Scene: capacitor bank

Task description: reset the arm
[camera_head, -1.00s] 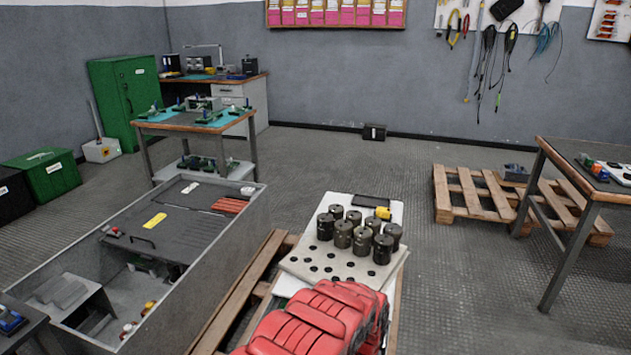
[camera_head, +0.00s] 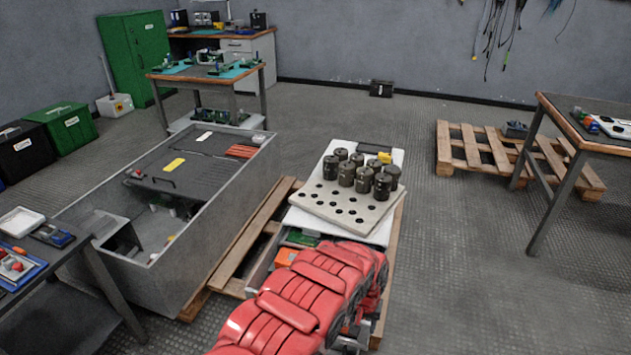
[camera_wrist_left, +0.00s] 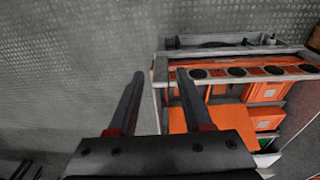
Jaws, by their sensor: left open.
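My left gripper (camera_wrist_left: 160,74) shows in the left wrist view with its two dark fingers apart and nothing between them. The fingers point up the picture, over the grey floor and the left edge of an orange and grey unit (camera_wrist_left: 205,118) with a row of round dark holes. I cannot tell whether a finger touches the unit. In the head view I cannot make out the fingers. My right gripper is not in view.
Several dark cylinders stand on a pale holed board (camera_head: 318,204) on a pallet. A grey open bin (camera_head: 215,210) is left of it, and a work table (camera_head: 95,245) stands at lower left. Another table (camera_head: 560,190) is at right. Floor (camera_head: 470,270) between is clear.

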